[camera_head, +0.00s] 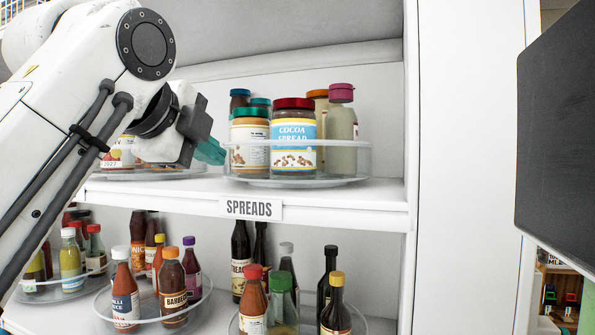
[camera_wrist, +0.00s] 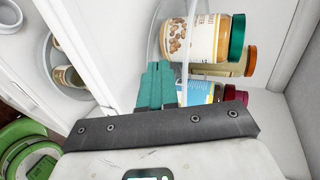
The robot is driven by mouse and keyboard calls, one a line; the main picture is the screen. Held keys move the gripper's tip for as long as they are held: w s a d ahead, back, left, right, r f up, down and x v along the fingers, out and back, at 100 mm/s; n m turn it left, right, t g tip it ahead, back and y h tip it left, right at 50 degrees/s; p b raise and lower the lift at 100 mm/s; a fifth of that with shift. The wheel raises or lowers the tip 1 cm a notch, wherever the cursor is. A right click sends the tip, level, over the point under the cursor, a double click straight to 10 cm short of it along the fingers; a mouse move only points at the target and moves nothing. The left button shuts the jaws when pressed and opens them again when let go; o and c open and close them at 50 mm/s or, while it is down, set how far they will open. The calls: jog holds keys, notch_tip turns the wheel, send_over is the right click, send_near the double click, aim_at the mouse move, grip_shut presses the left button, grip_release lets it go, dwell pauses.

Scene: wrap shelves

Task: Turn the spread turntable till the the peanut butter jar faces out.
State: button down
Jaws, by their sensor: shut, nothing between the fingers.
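The spread turntable (camera_head: 300,182) is a clear round tray with a low see-through wall, on the upper shelf above the SPREADS label. A jar reading COCOA SPREAD (camera_head: 293,143), with a dark red lid, faces out at its front. Left of it is a green-lidded jar (camera_head: 250,132) with a tan label, turned partly left. The wrist view shows nuts on this jar's label (camera_wrist: 187,40); its name is not readable, so I cannot confirm it is peanut butter. My gripper (camera_head: 214,152) has its teal fingers shut and empty at the turntable's left edge; I cannot tell whether they touch it. They also show in the wrist view (camera_wrist: 155,85).
A pale bottle with a magenta cap (camera_head: 341,125) stands at the turntable's right. Another turntable (camera_head: 150,174) sits left, partly behind my arm. Sauce bottles (camera_head: 172,285) fill the lower shelf's turntables. The cabinet's right wall (camera_head: 411,110) is close to the spread turntable. A dark panel (camera_head: 560,130) stands far right.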

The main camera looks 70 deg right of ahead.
aim_at(253, 162)
jog(key=shift+s+d, duration=0.25)
jog(key=shift+d, duration=0.35)
jog(key=shift+s+a, duration=0.1)
jog(key=shift+s+a+b, duration=0.2)
jog(key=shift+s+b, duration=0.15)
jog(key=shift+s, duration=0.15)
jog(key=shift+s+a+b, duration=0.2)
jog(key=shift+s+b, duration=0.15)
jog(key=shift+s, duration=0.1)
jog(key=shift+s, duration=0.1)
jog(key=shift+s+a+b, duration=0.1)
jog(key=shift+s+b, duration=0.4)
jog(key=shift+s, duration=0.6)
jog(key=shift+s, duration=0.1)
